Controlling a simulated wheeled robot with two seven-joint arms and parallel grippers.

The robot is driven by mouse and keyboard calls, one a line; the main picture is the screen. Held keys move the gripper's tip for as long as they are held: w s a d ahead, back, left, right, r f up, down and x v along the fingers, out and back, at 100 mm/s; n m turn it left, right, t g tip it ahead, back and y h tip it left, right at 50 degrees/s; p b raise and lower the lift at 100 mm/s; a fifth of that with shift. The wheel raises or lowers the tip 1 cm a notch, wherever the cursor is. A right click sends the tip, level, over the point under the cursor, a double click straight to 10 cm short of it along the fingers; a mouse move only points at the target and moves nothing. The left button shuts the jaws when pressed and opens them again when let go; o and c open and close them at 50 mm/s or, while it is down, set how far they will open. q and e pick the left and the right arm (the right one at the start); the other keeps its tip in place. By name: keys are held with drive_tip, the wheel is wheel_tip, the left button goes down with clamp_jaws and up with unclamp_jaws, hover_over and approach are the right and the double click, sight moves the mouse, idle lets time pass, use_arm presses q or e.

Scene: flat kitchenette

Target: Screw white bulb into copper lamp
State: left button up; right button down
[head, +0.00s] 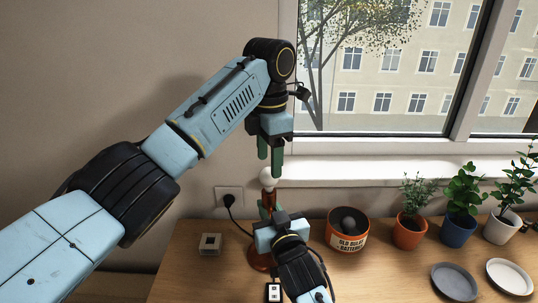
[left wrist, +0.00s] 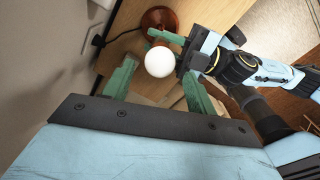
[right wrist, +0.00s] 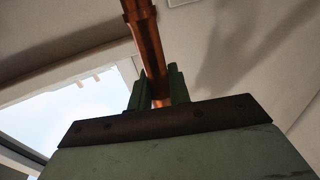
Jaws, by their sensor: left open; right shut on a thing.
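The white bulb (head: 268,178) sits upright at the top of the copper lamp (head: 259,262); how deep its base sits in the socket is hidden. My left gripper (head: 270,168) points down just above the bulb, open. In the left wrist view the bulb (left wrist: 159,62) shows between and beyond the two green fingers (left wrist: 160,90), with no grip on it. My right gripper (head: 269,212) is shut on the lamp's copper stem, which runs between its fingers in the right wrist view (right wrist: 150,50). Part of the lamp is hidden behind my right gripper.
An orange bin (head: 346,240) labelled for old bulbs and batteries holds a dark bulb (head: 348,224). Potted plants (head: 409,231) and two plates (head: 455,281) stand to the right. A small white box (head: 210,243) lies left of the lamp. A switch (head: 273,292) lies in front, and a wall socket (head: 229,197) is behind.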

sight(269, 186)
use_arm(q)
wheel_tip(269, 186, down, 8)
drive_tip(key=shift+f, duration=0.1)
idle(0.4)
